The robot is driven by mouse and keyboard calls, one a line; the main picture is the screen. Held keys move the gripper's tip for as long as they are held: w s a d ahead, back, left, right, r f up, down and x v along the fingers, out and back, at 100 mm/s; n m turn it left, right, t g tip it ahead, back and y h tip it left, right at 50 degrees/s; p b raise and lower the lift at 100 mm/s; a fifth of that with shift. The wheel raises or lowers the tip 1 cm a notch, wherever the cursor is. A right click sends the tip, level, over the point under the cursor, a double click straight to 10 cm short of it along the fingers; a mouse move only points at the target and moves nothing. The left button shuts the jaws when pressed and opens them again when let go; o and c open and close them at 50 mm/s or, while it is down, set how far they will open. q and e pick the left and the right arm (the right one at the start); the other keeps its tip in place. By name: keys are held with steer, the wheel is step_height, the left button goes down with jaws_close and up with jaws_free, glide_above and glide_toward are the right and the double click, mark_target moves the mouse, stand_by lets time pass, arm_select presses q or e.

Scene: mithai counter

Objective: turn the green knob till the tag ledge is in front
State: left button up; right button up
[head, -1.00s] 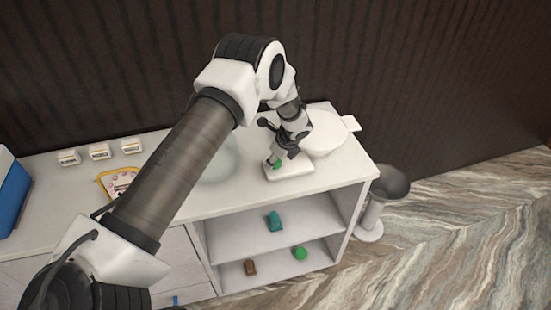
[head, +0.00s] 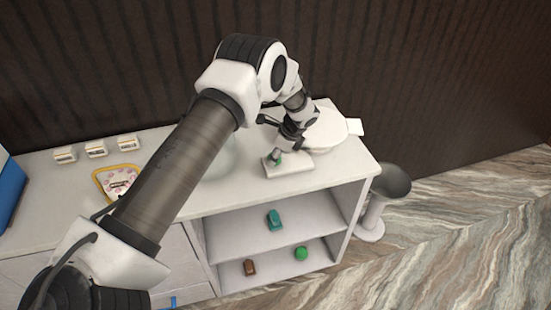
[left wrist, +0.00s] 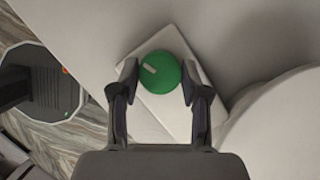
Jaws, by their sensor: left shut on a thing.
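The green knob (head: 276,158) stands on a small white base block (head: 290,168) on the counter. It shows from above in the left wrist view (left wrist: 160,74), with a pale mark on its upper left. My left gripper (head: 281,151) is shut on the knob, one finger on each side in the left wrist view (left wrist: 159,80). Behind it is a white round stand (head: 328,133), partly hidden by my arm. A flat white tab (head: 355,127), seemingly the tag ledge, sticks out at the stand's right side. My right gripper is out of view.
Three small white tag-like blocks (head: 96,149) stand at the back left, near a yellow-rimmed item (head: 118,180). A pale glass-like bowl (head: 222,160) is partly behind my arm. Shelves below hold a teal item (head: 274,220). A grey bin (head: 386,184) stands right of the counter.

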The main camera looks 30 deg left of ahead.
arm_select(q)
steer(key=n+b, duration=0.1)
steer(key=n, duration=0.1)
steer(key=n+g+b, duration=0.1)
steer(key=shift+w+a+f+n, duration=0.1)
steer(key=shift+w+f+n, duration=0.05)
steer(key=shift+n, duration=0.25)
steer(key=n+g+h+b, duration=0.1)
steer(key=n+b, duration=0.1)
steer(key=n, duration=0.1)
steer(key=shift+n+g, duration=0.3)
steer(key=n+g+h+b, duration=0.1)
steer(key=n+b, duration=0.1)
steer(key=n, duration=0.1)
steer(key=shift+n, duration=0.3)
steer(key=shift+w+a+n+h+b, duration=0.1)
steer(key=shift+n+h+b, duration=0.6)
steer(key=shift+n, duration=0.9)
steer(key=o, duration=1.1)
steer(key=shift+o, duration=0.2)
step_height(320, 180, up, 10)
